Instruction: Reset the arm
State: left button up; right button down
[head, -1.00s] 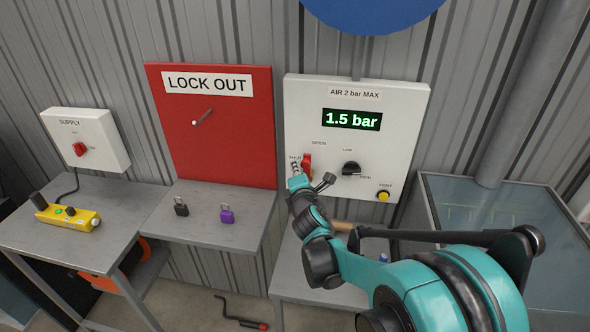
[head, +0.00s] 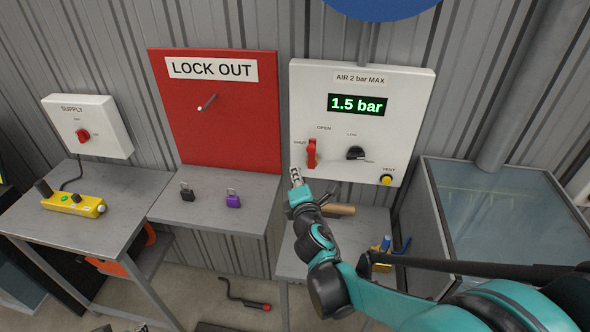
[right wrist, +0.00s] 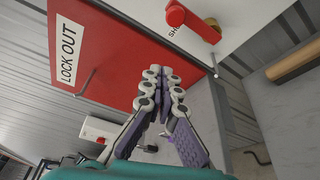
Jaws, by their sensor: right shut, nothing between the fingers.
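My right gripper (head: 296,178) is in front of the air panel's lower left corner in the head view. It is below the red lever and apart from it. In the right wrist view its two fingers (right wrist: 164,88) are drawn together with nothing held between them. The red lever (head: 312,153) stands about upright on the white air panel (head: 420,95), whose display (head: 357,104) reads 1.5 bar. The lever also shows at the top of the right wrist view (right wrist: 192,22). My left gripper cannot be made out.
A red LOCK OUT board (head: 215,125) has a peg (head: 207,103). Below it, a black padlock (head: 187,192) and a purple padlock (head: 233,199) stand on a grey shelf (head: 215,223). A yellow control box (head: 75,204) lies on the left table. A glass-topped cabinet (head: 430,210) stands right.

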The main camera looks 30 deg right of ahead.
jog(key=shift+w+a, duration=0.1)
dwell(0.3)
jog(key=s+a+f+m+g+y+b, duration=0.2)
jog(key=s+a+f+m+g, duration=0.2)
jog(key=s+m, duration=0.5)
jog(key=s+a+f+m+g+y+b, duration=0.2)
jog(key=s+a+f+m+g+y, duration=0.1)
jog(key=s+a+f+m, duration=0.5)
jog(key=shift+s+f+m+g, duration=0.4)
jog(key=shift+s+m+g, duration=0.25)
jog(key=shift+s, duration=0.35)
jog(key=shift+a, duration=0.1)
